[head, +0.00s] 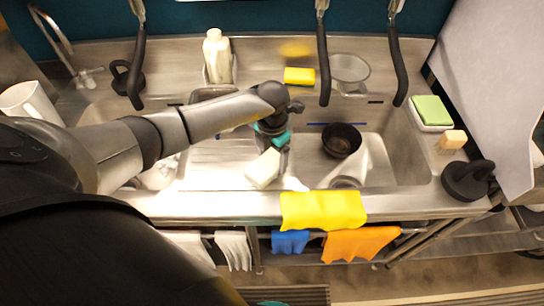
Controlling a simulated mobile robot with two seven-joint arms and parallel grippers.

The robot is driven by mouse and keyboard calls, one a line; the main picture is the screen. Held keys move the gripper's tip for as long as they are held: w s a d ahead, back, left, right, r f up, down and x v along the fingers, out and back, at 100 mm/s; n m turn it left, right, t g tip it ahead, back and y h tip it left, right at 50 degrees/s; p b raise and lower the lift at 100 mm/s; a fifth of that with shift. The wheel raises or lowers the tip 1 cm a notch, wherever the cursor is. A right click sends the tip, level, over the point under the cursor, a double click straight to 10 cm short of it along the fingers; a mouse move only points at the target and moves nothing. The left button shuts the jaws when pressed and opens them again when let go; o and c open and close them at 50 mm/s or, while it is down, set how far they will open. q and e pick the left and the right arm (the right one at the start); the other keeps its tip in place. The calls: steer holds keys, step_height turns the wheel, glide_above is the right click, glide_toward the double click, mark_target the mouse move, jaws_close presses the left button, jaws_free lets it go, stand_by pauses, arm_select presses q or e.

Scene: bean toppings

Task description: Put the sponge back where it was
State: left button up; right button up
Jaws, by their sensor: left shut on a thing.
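My left arm reaches in from the left over the sink counter. Its gripper (273,152) points down and is shut on a pale, whitish sponge-like block (263,169), held tilted over the middle of the counter between the two basins. A teal patch shows at the fingers; I cannot tell whether it is part of the block. A yellow sponge (299,76) lies on the back ledge. My right gripper is not in view.
A dark bowl (341,140) and a whitish cone-shaped thing (350,168) are at the right basin. A white bottle (217,56) and a glass bowl (350,68) stand at the back. A yellow cloth (322,209) hangs over the front edge.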

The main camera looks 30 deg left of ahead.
mark_target(272, 159)
arm_select(q)
steer(key=o, duration=1.3)
steer(key=shift+f, duration=0.1)
steer(key=shift+c, duration=0.2)
step_height(272, 159, up, 12)
steer(key=shift+r+p, duration=0.2)
steer(key=shift+p, duration=0.15)
